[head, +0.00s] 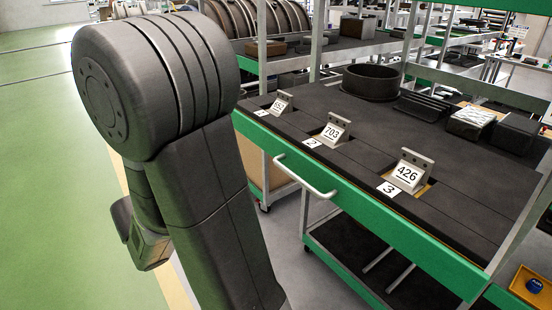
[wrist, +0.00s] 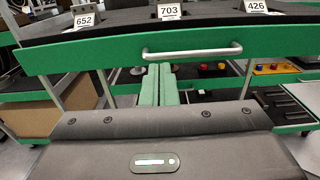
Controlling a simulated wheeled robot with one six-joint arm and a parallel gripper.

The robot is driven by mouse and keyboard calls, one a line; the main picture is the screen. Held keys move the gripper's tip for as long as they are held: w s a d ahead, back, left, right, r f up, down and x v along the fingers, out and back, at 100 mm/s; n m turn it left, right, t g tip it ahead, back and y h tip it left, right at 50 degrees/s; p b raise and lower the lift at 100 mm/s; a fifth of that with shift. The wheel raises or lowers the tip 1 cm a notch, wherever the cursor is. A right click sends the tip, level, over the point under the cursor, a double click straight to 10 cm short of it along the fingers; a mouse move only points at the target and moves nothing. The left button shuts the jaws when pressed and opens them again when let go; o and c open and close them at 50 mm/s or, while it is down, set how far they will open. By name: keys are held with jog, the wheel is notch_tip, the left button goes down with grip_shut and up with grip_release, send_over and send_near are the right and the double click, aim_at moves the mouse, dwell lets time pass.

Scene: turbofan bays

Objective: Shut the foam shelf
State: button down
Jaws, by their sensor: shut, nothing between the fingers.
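The foam shelf (head: 370,125) is a dark foam-lined drawer with a green front (head: 370,205) and a silver bar handle (head: 305,178). It stands out in front of the rack posts in the head view. Its green front (wrist: 90,58) and handle (wrist: 192,53) cross the top of the wrist view. My gripper (wrist: 159,69) is shut and empty, its two green fingers side by side. Its tips show just below the left part of the handle; I cannot tell whether they touch anything. In the head view my arm hides the fingers.
Metal brackets with number cards, 703 (head: 334,131) and 426 (head: 408,172) among them, sit in the foam. A dark ring (head: 371,82) lies farther back. A lower shelf (head: 350,262) is beneath. Green floor (head: 50,180) is clear at left.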

aim_at(293, 152)
jog(key=p+x, duration=0.1)
jog(key=x, duration=1.2)
jog(key=shift+w+d+p, duration=0.2)
jog(key=shift+d+p, duration=0.1)
jog(key=shift+p, duration=0.05)
